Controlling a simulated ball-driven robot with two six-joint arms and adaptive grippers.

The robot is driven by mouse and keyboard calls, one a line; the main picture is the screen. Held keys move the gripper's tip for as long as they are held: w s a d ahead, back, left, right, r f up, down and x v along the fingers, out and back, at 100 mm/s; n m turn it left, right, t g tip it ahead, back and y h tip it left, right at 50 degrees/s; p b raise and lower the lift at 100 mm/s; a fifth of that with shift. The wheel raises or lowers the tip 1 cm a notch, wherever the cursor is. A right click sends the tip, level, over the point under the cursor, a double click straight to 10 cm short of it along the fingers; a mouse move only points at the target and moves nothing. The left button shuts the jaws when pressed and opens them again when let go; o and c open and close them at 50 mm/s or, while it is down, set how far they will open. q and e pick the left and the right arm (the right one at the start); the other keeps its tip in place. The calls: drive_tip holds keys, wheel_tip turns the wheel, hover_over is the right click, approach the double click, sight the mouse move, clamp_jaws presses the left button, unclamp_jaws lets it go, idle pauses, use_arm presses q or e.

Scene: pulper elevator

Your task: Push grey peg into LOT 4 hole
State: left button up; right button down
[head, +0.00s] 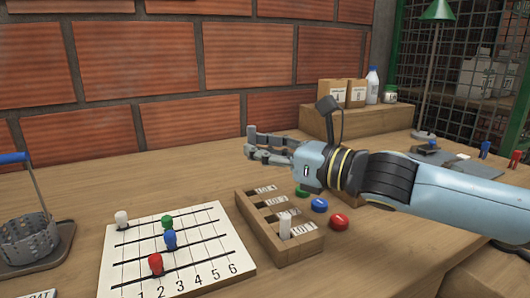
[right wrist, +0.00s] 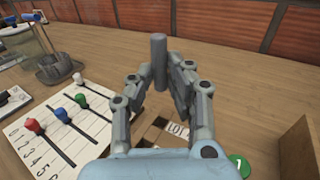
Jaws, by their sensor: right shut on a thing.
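My right gripper (head: 262,145) reaches in from the right and is shut on the grey peg (right wrist: 158,58). The peg stands upright between the fingertips, its upper part clear of them. In the head view the peg (head: 251,132) shows at the far left end of the gripper, in the air behind the rack. The wooden rack (head: 262,236) has several slots with white labels, too small to read surely. In the right wrist view the rack (right wrist: 147,133) is partly hidden below my gripper. My left gripper is not in view.
Left of the rack lies a numbered white board (head: 205,275) with white, green, blue and red pegs. A wooden box (head: 350,122) stands at the back by the brick wall.

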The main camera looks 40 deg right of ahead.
drive_tip(key=shift+w+a, duration=0.15)
drive_tip(key=shift+a, duration=0.1)
drive_tip(key=shift+y, duration=0.3)
